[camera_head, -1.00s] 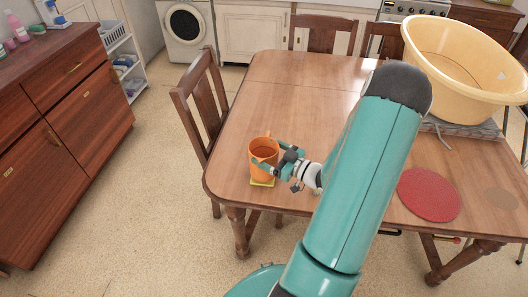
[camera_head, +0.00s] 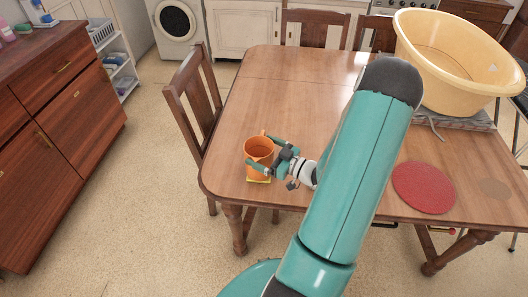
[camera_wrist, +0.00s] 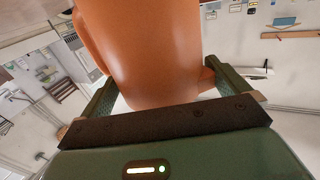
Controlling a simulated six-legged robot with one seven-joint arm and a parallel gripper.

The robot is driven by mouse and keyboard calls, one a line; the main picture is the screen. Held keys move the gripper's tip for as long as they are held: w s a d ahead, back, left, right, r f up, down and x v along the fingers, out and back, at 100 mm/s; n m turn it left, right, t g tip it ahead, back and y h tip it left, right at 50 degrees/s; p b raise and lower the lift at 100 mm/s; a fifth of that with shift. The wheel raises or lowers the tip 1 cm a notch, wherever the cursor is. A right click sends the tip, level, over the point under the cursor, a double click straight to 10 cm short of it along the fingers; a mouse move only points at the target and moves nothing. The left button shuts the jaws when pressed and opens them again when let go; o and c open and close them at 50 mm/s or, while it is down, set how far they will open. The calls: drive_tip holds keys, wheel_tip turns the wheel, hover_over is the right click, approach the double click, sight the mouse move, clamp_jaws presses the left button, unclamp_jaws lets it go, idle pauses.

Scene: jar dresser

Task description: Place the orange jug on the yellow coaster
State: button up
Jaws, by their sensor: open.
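The orange jug (camera_head: 258,157) stands upright on the yellow coaster (camera_head: 259,179) near the table's front left corner. Only the coaster's front edge shows below the jug. My gripper (camera_head: 268,154) reaches in from the right, its fingers open on either side of the jug. In the wrist view the jug (camera_wrist: 150,50) fills the space between the two spread fingers, close to the palm. Whether a finger touches the jug I cannot tell.
The wooden table (camera_head: 290,90) is clear behind the jug. A red round mat (camera_head: 424,187) and a large yellow tub (camera_head: 460,60) on a folded cloth are to the right. A chair (camera_head: 193,95) stands at the table's left side, with a dresser (camera_head: 60,110) further left.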

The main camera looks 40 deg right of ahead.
drive_tip(key=v, duration=1.2)
